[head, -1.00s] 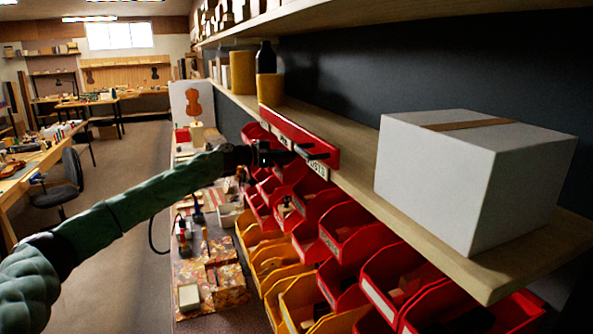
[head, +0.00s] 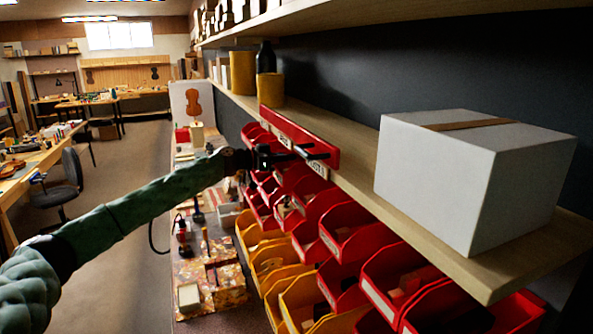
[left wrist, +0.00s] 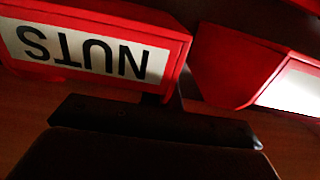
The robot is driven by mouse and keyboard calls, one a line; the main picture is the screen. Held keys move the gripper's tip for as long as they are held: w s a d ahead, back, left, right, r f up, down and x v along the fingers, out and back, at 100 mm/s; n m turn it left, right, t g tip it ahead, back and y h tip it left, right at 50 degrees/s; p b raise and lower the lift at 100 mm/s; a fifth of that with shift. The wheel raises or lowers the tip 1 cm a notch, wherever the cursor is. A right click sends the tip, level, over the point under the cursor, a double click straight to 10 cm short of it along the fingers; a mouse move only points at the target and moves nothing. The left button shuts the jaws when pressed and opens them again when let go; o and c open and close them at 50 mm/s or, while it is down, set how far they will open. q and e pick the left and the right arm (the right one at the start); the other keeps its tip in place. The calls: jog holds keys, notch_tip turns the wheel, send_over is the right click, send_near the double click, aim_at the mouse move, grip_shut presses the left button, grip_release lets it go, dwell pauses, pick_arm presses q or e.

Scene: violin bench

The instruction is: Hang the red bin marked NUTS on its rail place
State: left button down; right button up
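The red bin marked NUTS shows in the left wrist view (left wrist: 95,47), its white label upside down, close in front of my left gripper. In the head view my left gripper (head: 312,152) is at the shelf's front edge, by the red labelled strip (head: 290,128). Its two dark prongs look apart, with nothing clearly between them. In the left wrist view a thin dark part of it stands at the gap beside the NUTS bin; I cannot tell whether it touches. I cannot single out the NUTS bin in the head view. My right gripper is not in view.
Rows of red bins (head: 352,228) and yellow bins (head: 300,299) hang below the wooden shelf (head: 352,166). A white box (head: 440,180) stands on the shelf at the right. Yellow containers (head: 270,90) stand farther back. A second red bin (left wrist: 235,60) is beside the NUTS bin.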

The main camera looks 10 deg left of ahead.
pick_arm(q)
jog(key=shift+f, duration=0.25)
jog(key=c, duration=1.6)
grip_release()
jog(key=shift+o, duration=0.2)
